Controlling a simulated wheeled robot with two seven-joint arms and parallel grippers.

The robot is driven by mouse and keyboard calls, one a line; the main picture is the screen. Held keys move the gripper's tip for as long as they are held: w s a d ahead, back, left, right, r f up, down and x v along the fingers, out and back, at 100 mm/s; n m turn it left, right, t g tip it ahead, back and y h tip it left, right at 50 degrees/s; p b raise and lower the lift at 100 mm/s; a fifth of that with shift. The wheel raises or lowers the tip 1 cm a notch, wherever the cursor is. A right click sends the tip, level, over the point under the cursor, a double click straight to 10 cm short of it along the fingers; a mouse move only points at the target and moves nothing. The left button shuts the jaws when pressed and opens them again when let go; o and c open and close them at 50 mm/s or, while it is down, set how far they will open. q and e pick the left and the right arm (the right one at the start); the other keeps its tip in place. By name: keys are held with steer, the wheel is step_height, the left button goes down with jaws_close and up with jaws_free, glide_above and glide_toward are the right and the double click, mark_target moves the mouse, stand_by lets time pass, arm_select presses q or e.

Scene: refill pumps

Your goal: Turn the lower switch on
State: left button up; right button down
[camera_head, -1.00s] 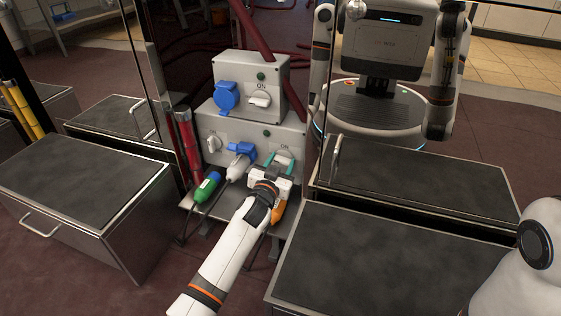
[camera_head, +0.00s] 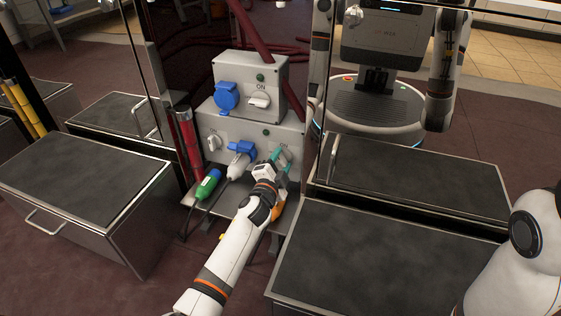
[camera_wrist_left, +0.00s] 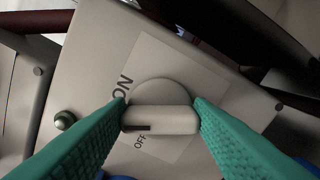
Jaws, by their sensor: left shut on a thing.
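The lower box (camera_head: 228,130) carries a white rotary switch (camera_wrist_left: 160,92) at its right, with ON and OFF printed beside it. My left gripper (camera_head: 281,156) has its teal fingers on either side of the knob's raised bar and is shut on it. In the left wrist view the bar lies level between the fingertips, its dark mark at the left end, between the ON and OFF words. In the head view the gripper hides most of this knob. A green lamp (camera_wrist_left: 65,121) sits on the same panel. My right gripper is out of view.
An upper box (camera_head: 245,85) has a blue socket cover (camera_head: 227,96) and another knob (camera_head: 259,100). A white plug (camera_head: 239,164) sits in the lower blue socket, left of my gripper. A green plug (camera_head: 207,186) lies beside it. Metal cabinets (camera_head: 85,180) flank both sides.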

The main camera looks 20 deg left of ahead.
arm_select(q)
steer(key=m, duration=0.3)
steer(key=shift+f+m, duration=0.1)
steer(key=shift+m, duration=0.7)
steer(key=o, duration=1)
steer(key=shift+s, duration=0.1)
